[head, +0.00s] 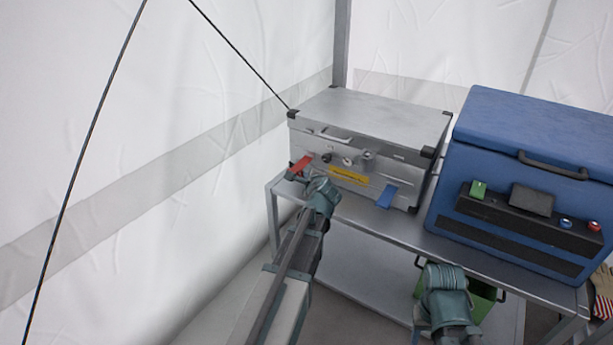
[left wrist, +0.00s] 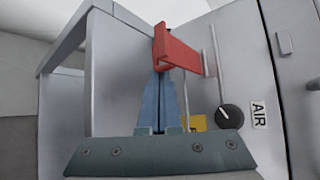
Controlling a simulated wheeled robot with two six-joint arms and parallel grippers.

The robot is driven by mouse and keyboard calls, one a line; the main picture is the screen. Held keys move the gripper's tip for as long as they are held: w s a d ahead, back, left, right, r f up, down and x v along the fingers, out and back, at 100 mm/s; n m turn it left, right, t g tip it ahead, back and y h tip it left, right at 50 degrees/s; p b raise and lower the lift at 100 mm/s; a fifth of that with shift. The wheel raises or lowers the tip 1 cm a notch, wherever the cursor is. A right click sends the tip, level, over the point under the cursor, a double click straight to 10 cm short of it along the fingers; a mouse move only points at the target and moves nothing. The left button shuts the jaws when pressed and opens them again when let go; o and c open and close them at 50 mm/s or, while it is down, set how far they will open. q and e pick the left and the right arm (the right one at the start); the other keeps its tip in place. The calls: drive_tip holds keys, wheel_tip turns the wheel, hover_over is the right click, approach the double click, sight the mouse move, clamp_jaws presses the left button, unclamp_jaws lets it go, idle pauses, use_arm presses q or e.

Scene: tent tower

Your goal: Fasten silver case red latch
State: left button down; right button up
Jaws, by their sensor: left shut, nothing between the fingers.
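The silver case (head: 372,104) stands shut on the metal table. Its red latch (head: 301,163) is at the left of the front face; in the left wrist view the red latch (left wrist: 182,50) juts out from the case wall as a flat tab. My left gripper (head: 296,177) is at the latch, just below it in the head view. Its fingers (left wrist: 160,100) are shut and empty, with their tips at the tab's outer end; I cannot tell if they touch. My right gripper (head: 445,282) is low in front of the table; its fingers are not clearly visible.
A blue latch (head: 386,196) and yellow label (head: 348,176) are on the case front. A dark knob (left wrist: 230,116) is near the red latch. A blue cooler (head: 540,130) stands close on the right. The table (head: 400,232) has a narrow bare front strip; a green bin (head: 483,300) is below.

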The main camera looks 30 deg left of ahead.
sight(299, 167)
use_arm(q)
wheel_tip(299, 167, up, 6)
drive_tip(key=m+g+p, duration=0.1)
drive_tip(key=g+p, duration=0.2)
drive_tip(key=p, duration=0.3)
drive_tip(key=m+g+p, duration=0.2)
drive_tip(key=g+p, duration=0.1)
drive_tip(key=p, duration=0.3)
drive_tip(key=shift+s+h, duration=0.15)
drive_tip(key=shift+h, duration=0.15)
drive_tip(key=shift+r+g+p, duration=0.25)
drive_tip(key=shift+g+p, duration=0.05)
drive_tip(key=shift+p, duration=0.15)
drive_tip(key=shift+w+r+p, duration=0.2)
drive_tip(key=shift+r+p, duration=0.2)
drive_tip(key=f+b, duration=0.2)
drive_tip(key=d+f+b, duration=0.1)
drive_tip(key=f+b, duration=0.1)
drive_tip(key=shift+w+f, duration=0.2)
drive_tip(key=shift+w+r+p+v, duration=0.1)
drive_tip(key=shift+w+p+v, duration=0.15)
drive_tip(key=shift+p+v, duration=1.25)
drive_tip(key=shift+w+r+p+v, duration=0.2)
drive_tip(key=shift+p+v, duration=0.9)
drive_tip(key=shift+v, duration=0.85)
drive_tip(key=shift+w+r+p+v, duration=0.1)
drive_tip(key=shift+w+p+v, duration=0.15)
drive_tip(key=shift+p+v, duration=1.25)
drive_tip(key=shift+r, duration=0.1)
